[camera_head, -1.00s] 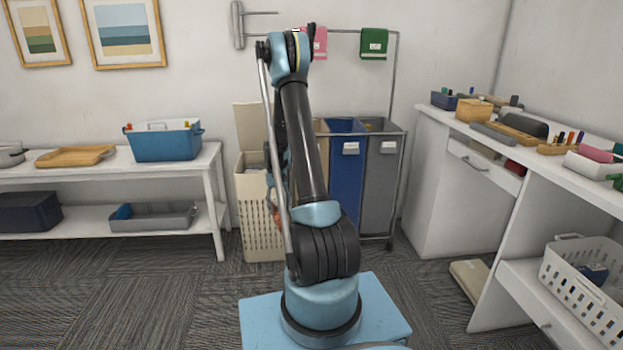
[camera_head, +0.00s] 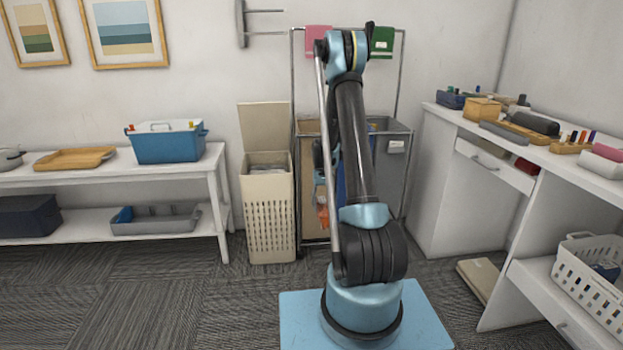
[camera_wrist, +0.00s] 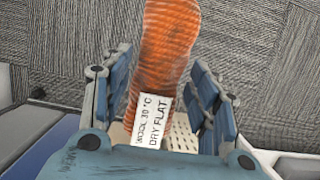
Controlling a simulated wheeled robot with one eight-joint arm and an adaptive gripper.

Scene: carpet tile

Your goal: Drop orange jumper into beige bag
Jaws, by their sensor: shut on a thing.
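The orange jumper (camera_wrist: 165,50) hangs from my gripper (camera_wrist: 160,88), whose fingers are shut on it from both sides. A white care label on it reads wool 30 °C, dry flat. In the head view a small part of the jumper (camera_head: 323,216) shows left of my arm, in front of the beige bag (camera_head: 313,175) in my line of sight. The beige bag is the left one in a metal-framed sorter. My arm covers part of the bags, and most of my gripper is hidden there. I cannot tell the jumper's distance from the bag.
A beige perforated hamper (camera_head: 268,215) with its lid up stands left of the sorter. A blue bag (camera_head: 378,125) and a grey bag (camera_head: 393,175) share the frame. A white shelf (camera_head: 215,165) stands left, a white counter (camera_head: 440,190) right. Carpet at front left is clear.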

